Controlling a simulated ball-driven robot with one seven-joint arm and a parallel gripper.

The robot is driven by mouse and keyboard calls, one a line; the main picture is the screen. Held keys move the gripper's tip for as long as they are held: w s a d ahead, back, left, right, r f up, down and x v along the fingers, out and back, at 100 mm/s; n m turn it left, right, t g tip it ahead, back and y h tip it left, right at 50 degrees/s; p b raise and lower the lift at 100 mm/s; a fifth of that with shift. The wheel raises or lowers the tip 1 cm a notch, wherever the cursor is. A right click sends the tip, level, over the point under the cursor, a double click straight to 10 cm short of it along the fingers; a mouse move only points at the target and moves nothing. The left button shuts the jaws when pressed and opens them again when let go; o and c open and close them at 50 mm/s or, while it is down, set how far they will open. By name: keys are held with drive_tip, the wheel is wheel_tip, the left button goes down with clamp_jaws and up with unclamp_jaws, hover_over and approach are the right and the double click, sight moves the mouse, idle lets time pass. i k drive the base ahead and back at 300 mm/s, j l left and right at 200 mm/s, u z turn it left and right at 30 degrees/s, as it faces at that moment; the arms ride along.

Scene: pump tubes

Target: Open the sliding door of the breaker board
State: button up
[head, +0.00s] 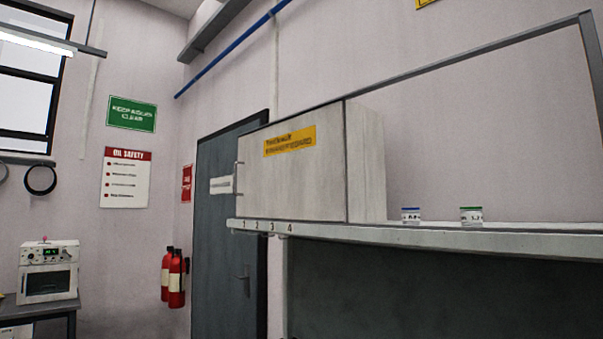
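The breaker board is a pale grey box (366,160) on a wall shelf in the middle of the head view. Its flat front door panel (295,185) carries a yellow label (290,141) and covers the front that I can see, so the inside is hidden. A thin upright bar handle (236,178) sits at the panel's left edge. A dark rail (470,55) runs from the box's top to the right, ending in an upright post. My gripper is not in view.
The shelf (420,237) has the numbers 1 to 4 on its left edge. A grey door (220,240) and red extinguishers (176,280) are at left.

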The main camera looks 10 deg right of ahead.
sight(293, 168)
drive_tip(key=i+u, duration=0.15)
drive_tip(key=u, duration=0.15)
drive_tip(key=i+j+u, duration=0.45)
drive_tip(key=i+u, duration=0.55)
drive_tip(key=i, duration=0.25)
drive_tip(key=i+j, duration=0.15)
drive_tip(key=i, duration=1.6)
